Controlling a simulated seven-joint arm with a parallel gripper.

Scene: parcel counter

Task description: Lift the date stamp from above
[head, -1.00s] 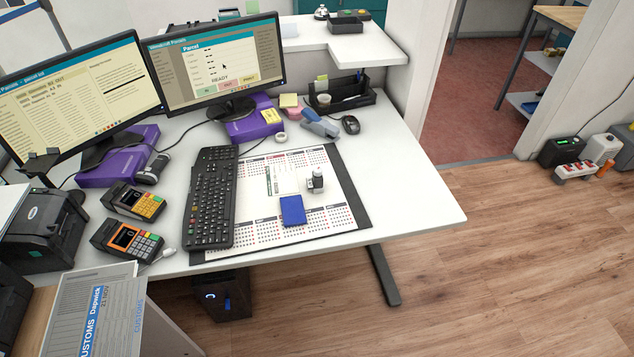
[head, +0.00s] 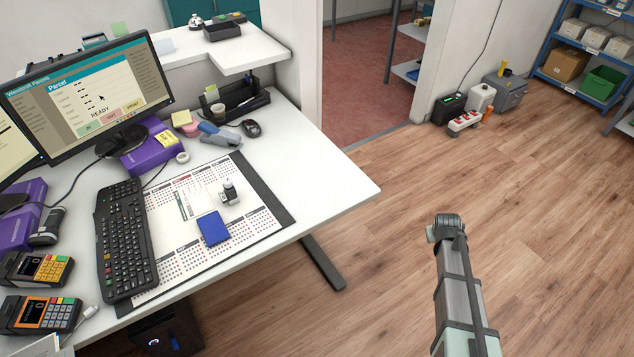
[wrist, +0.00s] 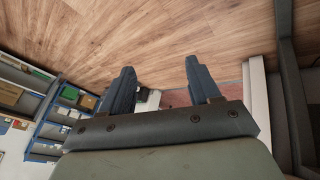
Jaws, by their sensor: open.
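The date stamp (head: 229,193) is a small grey and black upright piece on the calendar desk mat (head: 262,221), just above and right of a blue ink pad or booklet (head: 213,229). My gripper (wrist: 157,80) shows in the wrist view with two dark fingers spread apart and nothing between them. The wrist view faces the floor and blue shelving, and the stamp is not in it. In the head view part of my arm stands over the floor at the lower right, well apart from the desk.
A black keyboard (head: 125,238) lies left of the stamp. Card terminals (head: 38,314) sit at the lower left. The desk's right side (head: 325,188) is bare.

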